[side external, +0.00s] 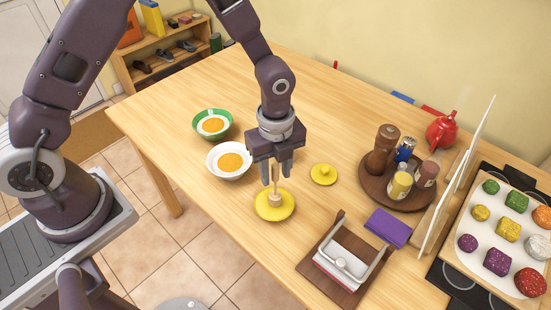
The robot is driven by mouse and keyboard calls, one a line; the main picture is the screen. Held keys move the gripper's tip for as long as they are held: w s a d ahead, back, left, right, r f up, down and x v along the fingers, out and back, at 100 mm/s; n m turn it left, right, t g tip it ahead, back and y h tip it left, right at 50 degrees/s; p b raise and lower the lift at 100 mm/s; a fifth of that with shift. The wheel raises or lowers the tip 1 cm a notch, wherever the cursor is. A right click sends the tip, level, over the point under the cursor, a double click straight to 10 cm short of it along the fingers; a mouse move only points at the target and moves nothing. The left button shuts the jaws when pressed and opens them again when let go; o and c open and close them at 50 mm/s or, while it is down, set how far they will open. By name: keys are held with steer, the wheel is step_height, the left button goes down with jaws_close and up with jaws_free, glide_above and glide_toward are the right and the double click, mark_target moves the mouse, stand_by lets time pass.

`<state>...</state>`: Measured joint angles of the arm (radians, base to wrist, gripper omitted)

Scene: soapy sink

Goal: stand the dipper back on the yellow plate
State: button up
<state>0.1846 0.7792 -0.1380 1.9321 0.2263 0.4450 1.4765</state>
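The dipper (274,199) is a pale wooden stick with a thicker head at its lower end. It is upright over the middle of the yellow plate (262,213), head down, and its head appears to rest on the plate. My gripper (277,178) points down just above the plate. Its two fingers are apart, with the thin handle showing between them and a gap beside it. The top of the handle is hidden by the gripper.
A green bowl (224,132) and white bowl (217,172) stand to the left. A yellow lid (323,174) lies to the right. A napkin holder (345,262), purple napkins (388,228) and a round tray (372,191) with a mill and jars stand farther right.

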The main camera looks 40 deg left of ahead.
step_height(320, 180, up, 10)
steer(key=shift+r, duration=0.2)
steer(key=s+a+r+n+t, duration=0.2)
steer(key=s+a+r+n, duration=0.25)
steer(key=r+n, duration=0.2)
steer(key=s+a+r+n+t, duration=0.1)
steer(key=s+a+r+n, duration=0.2)
steer(key=s+r+n, duration=0.3)
steer(key=s+a+r+n+t, duration=0.2)
steer(key=s+r+n, duration=0.1)
steer(key=s+n, duration=0.6)
steer(key=shift+s+a+r+n+t, duration=0.2)
steer(key=shift+a+n+t, duration=0.1)
steer(key=shift+n, duration=0.15)
